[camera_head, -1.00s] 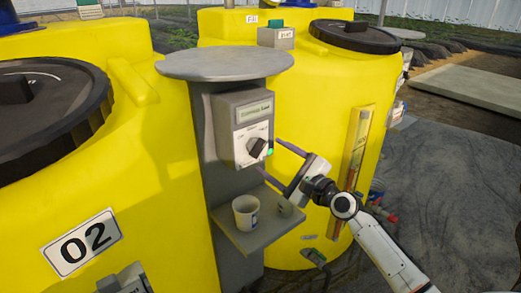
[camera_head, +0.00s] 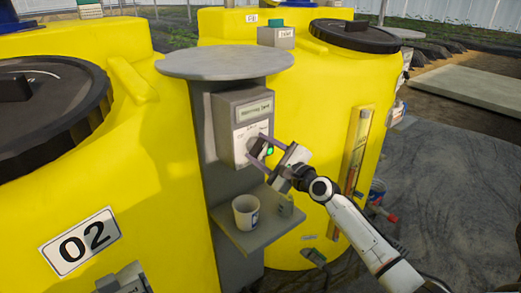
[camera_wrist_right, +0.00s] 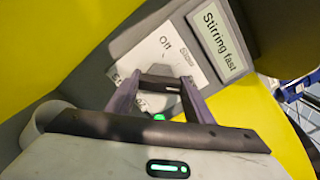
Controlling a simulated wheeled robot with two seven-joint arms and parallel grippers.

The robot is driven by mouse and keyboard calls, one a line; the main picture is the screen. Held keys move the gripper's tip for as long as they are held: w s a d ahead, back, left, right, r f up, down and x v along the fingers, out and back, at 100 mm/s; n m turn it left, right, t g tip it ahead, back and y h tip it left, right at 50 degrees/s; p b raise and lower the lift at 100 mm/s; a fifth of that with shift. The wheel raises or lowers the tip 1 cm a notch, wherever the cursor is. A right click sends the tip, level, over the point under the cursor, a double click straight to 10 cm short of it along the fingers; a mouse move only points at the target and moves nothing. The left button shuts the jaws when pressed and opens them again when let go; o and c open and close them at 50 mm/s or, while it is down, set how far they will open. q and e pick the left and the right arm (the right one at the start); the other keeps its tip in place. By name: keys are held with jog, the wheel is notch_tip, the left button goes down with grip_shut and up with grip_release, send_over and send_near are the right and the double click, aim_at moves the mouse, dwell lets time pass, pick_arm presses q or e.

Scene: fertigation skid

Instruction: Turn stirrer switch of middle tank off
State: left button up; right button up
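The stirrer control box (camera_head: 228,112) is grey with a white dial plate and a small display, fixed to a grey post between the yellow tanks. In the right wrist view its display (camera_wrist_right: 217,42) reads "Stirring fast", and an "Off" mark shows on the plate. The black switch knob (camera_wrist_right: 160,82) is partly hidden by my fingers. My right gripper (camera_head: 258,149) is at the dial, with its two purple fingers on either side of the knob. They look open; whether they touch the knob is unclear. My left gripper is out of view.
A round grey top (camera_head: 225,62) overhangs the box. Tank 02 (camera_head: 165,180) stands close at left.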

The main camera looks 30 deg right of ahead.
jog(key=shift+n, duration=0.5)
jog(key=n+b, duration=0.1)
jog(key=n, duration=0.3)
jog(key=n+b, duration=0.1)
jog(key=n, duration=0.3)
jog(key=shift+n, duration=0.3)
jog(key=n+b, duration=0.1)
jog(key=n, duration=0.3)
jog(key=shift+n, duration=2.2)
jog(key=shift+f, duration=0.1)
jog(key=o, duration=1)
